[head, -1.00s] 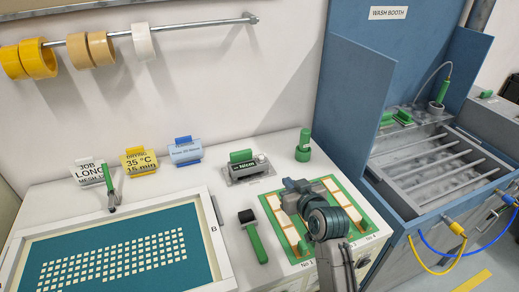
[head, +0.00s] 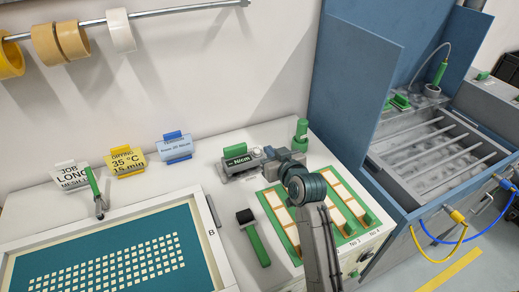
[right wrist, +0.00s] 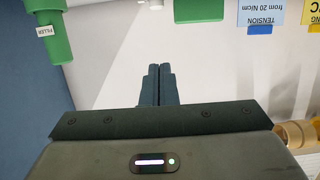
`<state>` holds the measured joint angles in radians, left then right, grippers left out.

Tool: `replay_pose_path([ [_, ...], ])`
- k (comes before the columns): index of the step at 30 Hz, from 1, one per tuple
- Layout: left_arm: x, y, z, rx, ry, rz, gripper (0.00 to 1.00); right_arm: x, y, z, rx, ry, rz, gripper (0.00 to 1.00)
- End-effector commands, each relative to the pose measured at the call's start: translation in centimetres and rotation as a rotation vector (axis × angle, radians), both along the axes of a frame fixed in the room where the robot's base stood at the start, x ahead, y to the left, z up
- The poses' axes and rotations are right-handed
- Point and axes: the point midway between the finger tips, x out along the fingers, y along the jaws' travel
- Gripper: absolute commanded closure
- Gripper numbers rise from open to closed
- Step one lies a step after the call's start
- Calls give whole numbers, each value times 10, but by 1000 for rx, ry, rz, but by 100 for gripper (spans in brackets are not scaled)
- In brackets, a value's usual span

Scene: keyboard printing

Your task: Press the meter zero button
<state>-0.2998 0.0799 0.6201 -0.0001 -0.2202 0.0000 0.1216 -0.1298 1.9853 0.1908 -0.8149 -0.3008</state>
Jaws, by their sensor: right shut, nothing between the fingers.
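The meter (head: 240,167) is a grey box with a green block on top and a display reading N/cm. It stands on the white bench near the wall. My right gripper (head: 262,156) is shut and empty, reaching over the meter's right end and hiding part of it. I cannot tell whether it touches the meter, and the zero button is not clearly visible. In the right wrist view, the shut fingers (right wrist: 157,85) point toward the wall, and the meter's green block (right wrist: 198,10) shows at the top edge. My left gripper is not in view.
A green filler bottle (head: 301,133) stands right of the meter. Label stands, including a blue tension card (head: 175,149), are to its left. The blue wash booth (head: 350,95) bounds the right.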

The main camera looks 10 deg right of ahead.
Motion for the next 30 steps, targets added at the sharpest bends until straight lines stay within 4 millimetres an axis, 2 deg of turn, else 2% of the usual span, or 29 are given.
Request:
replay_pose_path([
  [6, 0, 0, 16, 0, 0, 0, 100, 41, 8, -6, 1, 1, 1, 100],
  [13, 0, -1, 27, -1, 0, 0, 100, 79, 16, -17, 0, 0, 1, 100],
  [16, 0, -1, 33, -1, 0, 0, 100, 77, 15, -36, -1, 5, 0, 100],
  [21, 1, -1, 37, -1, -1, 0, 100, 77, 15, -53, 0, 1, 0, 100],
  [30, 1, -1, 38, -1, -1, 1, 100, 77, 15, -59, 0, -1, 0, 100],
])
